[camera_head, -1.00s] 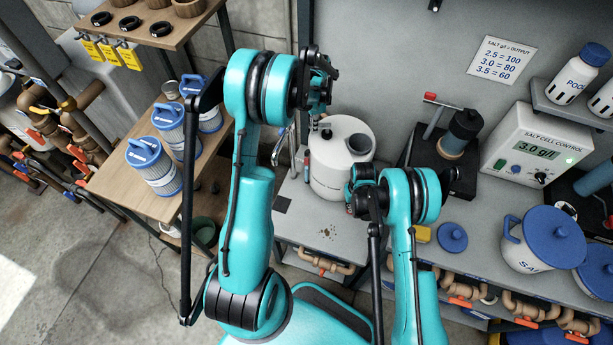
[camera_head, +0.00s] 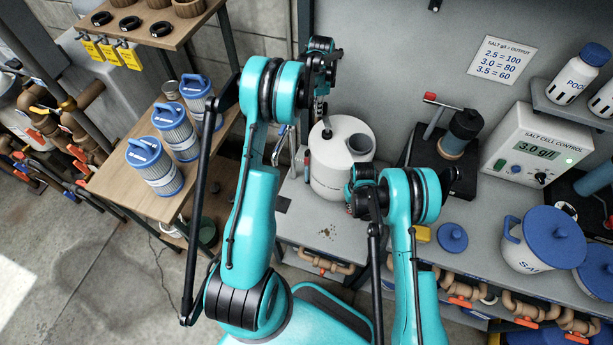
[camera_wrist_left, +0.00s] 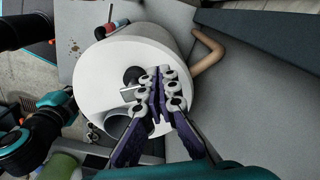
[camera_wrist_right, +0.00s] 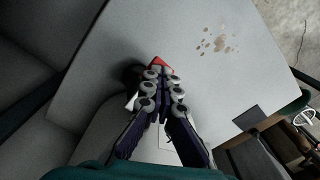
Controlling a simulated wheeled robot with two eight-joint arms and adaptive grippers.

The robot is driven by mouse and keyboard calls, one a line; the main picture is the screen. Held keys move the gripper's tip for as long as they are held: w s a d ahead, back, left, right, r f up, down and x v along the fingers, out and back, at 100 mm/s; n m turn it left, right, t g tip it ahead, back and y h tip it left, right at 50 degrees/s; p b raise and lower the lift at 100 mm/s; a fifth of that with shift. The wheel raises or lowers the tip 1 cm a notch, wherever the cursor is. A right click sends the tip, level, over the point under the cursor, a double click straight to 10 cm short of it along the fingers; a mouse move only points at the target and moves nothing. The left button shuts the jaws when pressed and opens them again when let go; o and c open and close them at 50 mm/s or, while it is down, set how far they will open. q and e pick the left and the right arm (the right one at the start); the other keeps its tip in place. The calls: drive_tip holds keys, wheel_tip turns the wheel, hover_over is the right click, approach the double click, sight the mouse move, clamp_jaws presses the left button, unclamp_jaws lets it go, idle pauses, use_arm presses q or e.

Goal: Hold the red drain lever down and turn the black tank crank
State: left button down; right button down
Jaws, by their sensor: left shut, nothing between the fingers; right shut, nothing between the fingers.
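The white tank (camera_head: 329,182) stands on the grey bench. It shows large in the left wrist view (camera_wrist_left: 100,80). A black round hub (camera_wrist_left: 133,74), seemingly the tank crank's, sits on its top beside an open port. My left gripper (camera_wrist_left: 162,73) is shut and empty over the tank top, just right of the hub. In the head view my left gripper (camera_head: 320,108) is above the tank. My right gripper (camera_wrist_right: 160,78) is shut and empty, low near the tank. A red tip (camera_wrist_right: 160,63), seemingly the drain lever, shows at its fingertips.
A black stand (camera_head: 432,158) with another red-tipped lever (camera_head: 430,97) and the salt control box (camera_head: 533,147) stand right of the tank. Filter cartridges (camera_head: 155,170) stand on the wooden shelf at left. The bench front by the brown stains (camera_head: 327,232) is clear.

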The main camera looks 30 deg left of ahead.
use_arm(q)
wheel_tip(320, 180, up, 8)
drive_tip(key=shift+f, duration=0.25)
idle(0.5)
use_arm(e)
wheel_tip(320, 180, up, 7)
idle(0.7)
idle(0.4)
